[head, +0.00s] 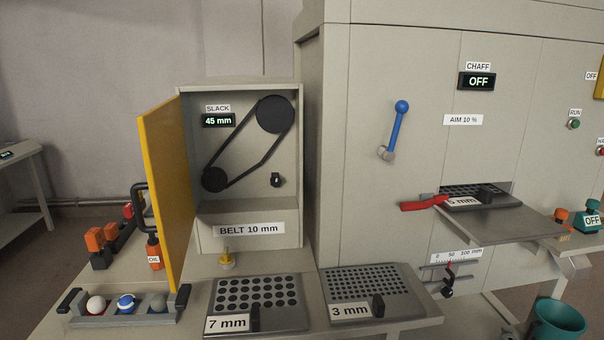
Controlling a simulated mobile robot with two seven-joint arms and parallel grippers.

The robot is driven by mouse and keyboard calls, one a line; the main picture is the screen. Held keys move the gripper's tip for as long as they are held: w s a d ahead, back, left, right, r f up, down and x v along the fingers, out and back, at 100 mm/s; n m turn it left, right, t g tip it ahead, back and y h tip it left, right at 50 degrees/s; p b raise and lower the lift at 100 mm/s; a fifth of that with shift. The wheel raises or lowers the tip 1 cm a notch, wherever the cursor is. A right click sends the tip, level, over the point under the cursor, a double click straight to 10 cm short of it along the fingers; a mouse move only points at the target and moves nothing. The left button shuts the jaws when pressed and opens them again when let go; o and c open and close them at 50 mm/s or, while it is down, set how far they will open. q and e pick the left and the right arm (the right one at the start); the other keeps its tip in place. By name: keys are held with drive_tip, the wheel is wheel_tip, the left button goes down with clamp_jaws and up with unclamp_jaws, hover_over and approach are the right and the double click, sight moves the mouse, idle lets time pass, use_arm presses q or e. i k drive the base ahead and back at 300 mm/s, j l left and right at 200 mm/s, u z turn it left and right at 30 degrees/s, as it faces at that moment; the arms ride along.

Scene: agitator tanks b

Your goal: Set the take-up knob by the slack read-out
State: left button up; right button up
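The slack read-out (218,121) shows 45 mm under a SLACK label, inside an open grey cabinet. A black knob (277,180) with a small pale mark sits on the cabinet's back wall, right of the belt; it looks like the take-up knob, but no label for it is legible. A black belt (235,140) runs around a large upper pulley (275,114) and a small lower pulley (215,179); its right run bends inward. A sign (249,229) below reads BELT 10 mm. Neither of my grippers is in view.
The yellow door (166,195) stands open on the cabinet's left. Perforated plates marked 7 mm (257,293) and 3 mm (372,290) lie on the bench in front. A tray (167,310) holds balls. The larger machine (425,80) stands right, with a blue lever (398,125).

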sight(276, 181)
drive_tip(key=j, duration=0.5)
drive_tip(key=k+j+z, duration=0.15)
drive_tip(key=j, duration=0.85)
drive_tip(key=k+j+z, duration=0.1)
drive_tip(key=j, duration=0.4)
drive_tip(key=i+l, duration=0.55)
drive_tip(key=i, duration=0.1)
